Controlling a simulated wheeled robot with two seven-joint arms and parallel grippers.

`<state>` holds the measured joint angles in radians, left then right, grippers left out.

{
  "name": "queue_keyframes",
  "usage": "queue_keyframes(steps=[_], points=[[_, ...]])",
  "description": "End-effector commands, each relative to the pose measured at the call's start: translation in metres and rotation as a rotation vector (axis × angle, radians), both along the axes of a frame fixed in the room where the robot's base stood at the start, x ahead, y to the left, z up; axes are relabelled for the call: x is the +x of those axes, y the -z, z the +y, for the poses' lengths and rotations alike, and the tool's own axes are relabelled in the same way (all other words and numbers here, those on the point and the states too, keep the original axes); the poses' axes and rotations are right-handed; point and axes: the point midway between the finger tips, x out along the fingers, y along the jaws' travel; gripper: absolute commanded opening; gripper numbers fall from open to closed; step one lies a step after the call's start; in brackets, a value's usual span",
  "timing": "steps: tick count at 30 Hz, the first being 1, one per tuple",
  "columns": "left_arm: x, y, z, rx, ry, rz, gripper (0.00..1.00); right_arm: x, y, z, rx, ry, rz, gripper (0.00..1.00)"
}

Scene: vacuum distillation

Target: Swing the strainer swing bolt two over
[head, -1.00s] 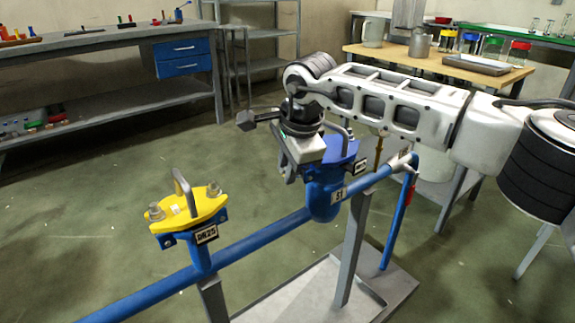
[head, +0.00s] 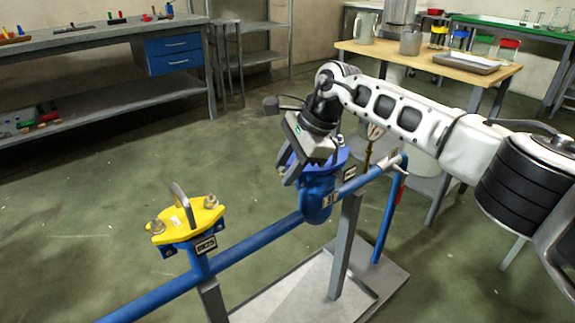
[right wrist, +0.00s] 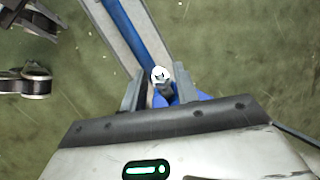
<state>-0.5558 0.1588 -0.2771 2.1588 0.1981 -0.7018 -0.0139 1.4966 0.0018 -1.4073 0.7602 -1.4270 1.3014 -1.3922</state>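The blue strainer (head: 318,198), tagged S1, sits on the blue pipe. Its blue top (head: 335,160) is partly hidden behind my right gripper (head: 286,166). In the right wrist view, the two grey fingers (right wrist: 159,92) stand apart. A swing bolt with a bright metal end (right wrist: 160,75) shows between them, with gaps seemingly on both sides. Blue strainer body (right wrist: 188,93) shows behind. I cannot tell which number this bolt has. My left gripper is not in view.
A grey post (head: 345,245) and base plate (head: 285,290) support the pipe. Benches stand behind. The floor at left is clear.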

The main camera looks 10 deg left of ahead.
Motion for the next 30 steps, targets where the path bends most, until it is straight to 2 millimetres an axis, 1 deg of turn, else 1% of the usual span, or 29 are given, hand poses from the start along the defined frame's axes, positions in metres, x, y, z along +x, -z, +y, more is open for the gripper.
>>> queue_keyframes(steps=[4,7,13,18,21,25,30], points=[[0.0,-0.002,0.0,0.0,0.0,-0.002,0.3,0.0,-0.005,-0.002,0.0,0.0,-0.002,0.3],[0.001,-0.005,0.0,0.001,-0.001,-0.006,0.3,0.0,-0.017,-0.007,0.0,0.002,-0.004,0.3],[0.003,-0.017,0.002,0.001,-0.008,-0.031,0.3,-0.001,-0.058,-0.027,0.0,0.001,-0.004,0.3],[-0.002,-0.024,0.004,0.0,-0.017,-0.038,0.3,-0.002,-0.095,-0.045,0.0,0.003,-0.004,0.3],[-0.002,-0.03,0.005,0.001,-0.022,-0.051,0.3,-0.003,-0.114,-0.054,0.001,0.002,-0.002,0.3],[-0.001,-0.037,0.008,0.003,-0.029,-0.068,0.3,-0.004,-0.131,-0.063,0.001,0.001,-0.002,0.3],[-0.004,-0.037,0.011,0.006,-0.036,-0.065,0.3,-0.005,-0.142,-0.069,-0.001,0.0,0.0,0.3]])
